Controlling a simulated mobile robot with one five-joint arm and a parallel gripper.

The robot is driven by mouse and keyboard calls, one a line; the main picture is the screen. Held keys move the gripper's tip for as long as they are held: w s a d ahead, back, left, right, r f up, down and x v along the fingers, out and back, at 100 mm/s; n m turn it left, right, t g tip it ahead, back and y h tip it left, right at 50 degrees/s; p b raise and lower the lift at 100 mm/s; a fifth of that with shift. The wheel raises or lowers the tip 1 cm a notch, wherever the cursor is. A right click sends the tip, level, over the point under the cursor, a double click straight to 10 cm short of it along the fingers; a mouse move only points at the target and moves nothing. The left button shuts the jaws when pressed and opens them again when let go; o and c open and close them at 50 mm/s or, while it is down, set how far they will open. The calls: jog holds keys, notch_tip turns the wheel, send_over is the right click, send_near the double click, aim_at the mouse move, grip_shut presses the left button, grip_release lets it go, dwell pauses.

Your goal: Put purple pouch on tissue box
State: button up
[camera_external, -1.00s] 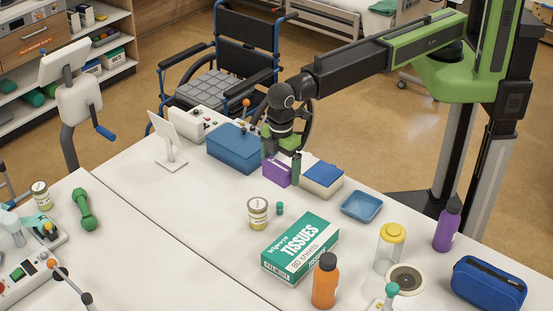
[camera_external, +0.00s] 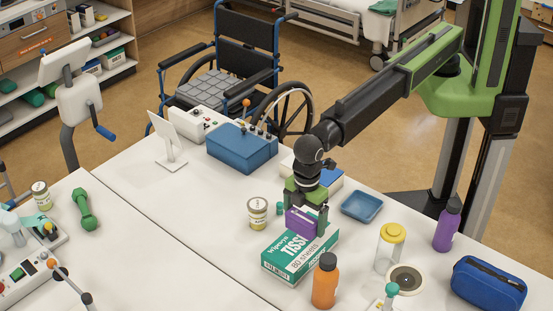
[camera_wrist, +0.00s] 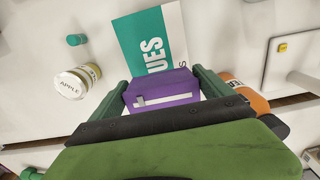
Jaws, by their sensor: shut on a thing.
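The purple pouch (camera_external: 300,222) is held between the fingers of my gripper (camera_external: 307,214), which is shut on it. In the wrist view the pouch (camera_wrist: 163,91) sits between the two green fingers of my gripper (camera_wrist: 163,98), with a pale strip along its side. The teal and white tissue box (camera_external: 284,262) lies on the table under the pouch. The wrist view shows part of the tissue box (camera_wrist: 143,42) beyond the pouch. I cannot tell whether the pouch touches the box top.
An orange bottle (camera_external: 325,283) stands close in front of the tissue box. An apple-labelled jar (camera_external: 257,212) stands left of it. A blue tray (camera_external: 361,206) and a yellow-lidded jar (camera_external: 390,250) are to the right. A blue box (camera_external: 242,150) is farther back.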

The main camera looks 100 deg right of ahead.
aim_at(305, 215)
jog(key=shift+d+f+b, duration=0.1)
jog(key=shift+f+b, duration=2.1)
jog(key=shift+b, duration=0.05)
jog(key=o, duration=1.1)
jog(key=shift+r, duration=0.1)
jog(key=shift+o, duration=0.2)
notch_tip(305, 215, up, 13)
jog(key=p, duration=1.2)
jog(key=shift+f+p, duration=0.2)
jog(key=shift+p, duration=0.2)
jog(key=shift+f, duration=0.1)
